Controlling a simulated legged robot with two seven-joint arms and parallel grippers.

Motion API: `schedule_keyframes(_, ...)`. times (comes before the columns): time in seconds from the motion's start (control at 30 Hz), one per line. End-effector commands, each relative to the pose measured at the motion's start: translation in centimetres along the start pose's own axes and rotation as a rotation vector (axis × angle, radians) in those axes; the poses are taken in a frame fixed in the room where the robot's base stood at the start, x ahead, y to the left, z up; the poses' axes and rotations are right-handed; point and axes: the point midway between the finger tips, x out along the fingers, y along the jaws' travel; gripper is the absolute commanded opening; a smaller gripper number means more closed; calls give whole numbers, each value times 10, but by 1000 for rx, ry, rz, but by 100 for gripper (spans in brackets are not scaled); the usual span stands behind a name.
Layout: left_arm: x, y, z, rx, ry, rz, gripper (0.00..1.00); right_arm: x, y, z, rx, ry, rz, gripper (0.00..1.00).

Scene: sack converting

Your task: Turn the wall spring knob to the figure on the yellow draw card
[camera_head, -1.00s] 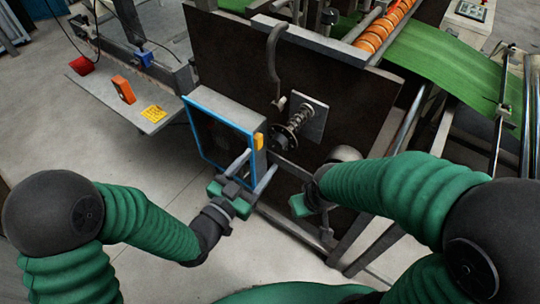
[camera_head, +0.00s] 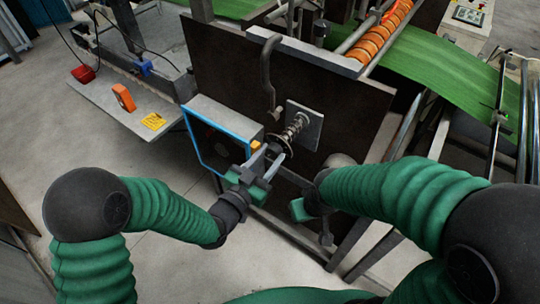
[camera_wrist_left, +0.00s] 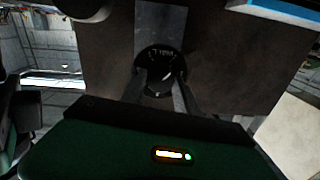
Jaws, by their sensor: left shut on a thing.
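The spring knob (camera_head: 275,144) sticks out from a grey plate (camera_head: 306,124) on the dark wall panel, with a coil spring (camera_head: 292,129) on its shaft. My left gripper (camera_head: 268,162) is at the knob from the front. In the left wrist view the fingers (camera_wrist_left: 160,92) are shut on the black round knob (camera_wrist_left: 158,62), which carries white marks too small to read. The yellow draw card (camera_head: 153,121) lies on the grey shelf at left; its figure is not legible. My right gripper (camera_head: 300,210) is beside the panel's lower part, and its fingers are hidden.
A blue-edged grey box (camera_head: 215,125) stands just left of the knob. A curved grey hook (camera_head: 268,75) hangs above it. An orange device (camera_head: 123,97) and a red object (camera_head: 83,73) are on the shelf (camera_head: 98,92). Green web (camera_head: 450,72) runs at the right.

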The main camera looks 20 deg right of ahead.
Motion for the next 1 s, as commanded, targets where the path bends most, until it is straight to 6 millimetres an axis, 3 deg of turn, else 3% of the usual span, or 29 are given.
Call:
schedule_keyframes(0.1,2,1,-3,0,7,3,0,0,0,0,0,0,0,41)
schedule_keyframes(0.47,2,1,-2,60,16,2,0,11,0,3,0,0,0,41)
schedule_keyframes(1.0,2,3,3,490,43,-6,0,81,0,19,0,0,0,41)
